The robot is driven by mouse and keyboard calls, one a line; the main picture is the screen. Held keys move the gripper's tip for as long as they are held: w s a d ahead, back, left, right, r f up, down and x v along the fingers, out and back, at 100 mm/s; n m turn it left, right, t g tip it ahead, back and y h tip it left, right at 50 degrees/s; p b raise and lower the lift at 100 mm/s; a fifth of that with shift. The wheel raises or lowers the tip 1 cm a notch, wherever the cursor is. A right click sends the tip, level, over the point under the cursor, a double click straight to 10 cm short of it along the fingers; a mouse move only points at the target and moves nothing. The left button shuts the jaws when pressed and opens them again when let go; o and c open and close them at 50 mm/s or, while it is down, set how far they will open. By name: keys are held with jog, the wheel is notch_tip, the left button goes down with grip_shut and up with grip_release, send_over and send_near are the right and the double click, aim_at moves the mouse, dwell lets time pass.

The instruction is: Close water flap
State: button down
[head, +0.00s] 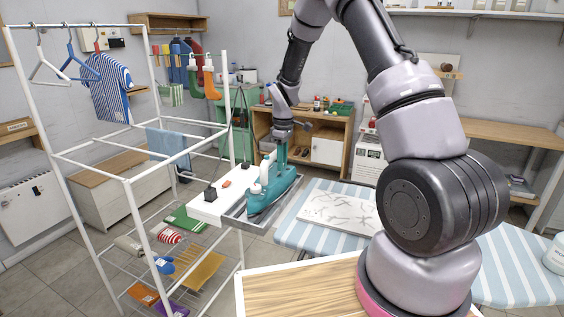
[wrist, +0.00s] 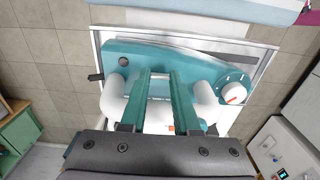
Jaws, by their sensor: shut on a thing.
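A teal-and-white iron (head: 276,193) stands on a grey metal rest at the end of the ironing board. In the wrist view the iron (wrist: 130,60) shows a teal body, white handle parts and a round white dial (wrist: 234,90) with a red mark. My gripper (head: 283,162) points down onto the top of the iron. I cannot make out the water flap; the fingers hide part of the iron's top.
The ironing board (head: 320,240) has blue-white stripes and a marbled white slab (head: 340,211) on it. A white drying rack (head: 128,185) with shelves stands close on the left. A white power strip (head: 212,204) lies beside the iron. A wooden shelf unit (head: 345,128) stands behind.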

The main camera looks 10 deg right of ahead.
jog(key=shift+s+d+f+t+y, duration=0.15)
jog(key=shift+s+d+t+y, duration=0.1)
jog(key=shift+d+t+y, duration=0.3)
jog(key=shift+s+d+f+t+y, duration=0.1)
jog(key=shift+s+d+t+y, duration=0.2)
jog(key=shift+y, duration=0.45)
jog(key=shift+s+d+f+t+y, duration=0.2)
jog(key=shift+f+t+y, duration=0.1)
jog(key=shift+t+y, duration=0.25)
jog(key=shift+s+d+f+t+y, duration=0.1)
jog(key=shift+d+f+t+y, duration=0.25)
jog(key=shift+y, duration=0.3)
jog(key=y, duration=0.1)
jog(key=f+t+y, duration=0.1)
jog(key=t+y, duration=0.1)
jog(key=shift+s+d+f+t, duration=0.25)
jog(key=shift+s+d, duration=0.05)
jog(key=shift+s, duration=0.05)
jog(key=shift+s+d+f+t+y, duration=0.1)
jog(key=shift+f+t+y, duration=0.4)
jog(key=shift+y, duration=0.25)
jog(key=shift+s+d+f+t+y, duration=0.1)
jog(key=shift+f+t+y, duration=0.35)
jog(key=shift+y, duration=0.3)
jog(key=c, duration=0.6)
grip_release()
jog(key=shift+c, duration=0.2)
jog(key=v, duration=1)
jog(key=shift+s+d, duration=0.2)
jog(key=shift+d, duration=0.1)
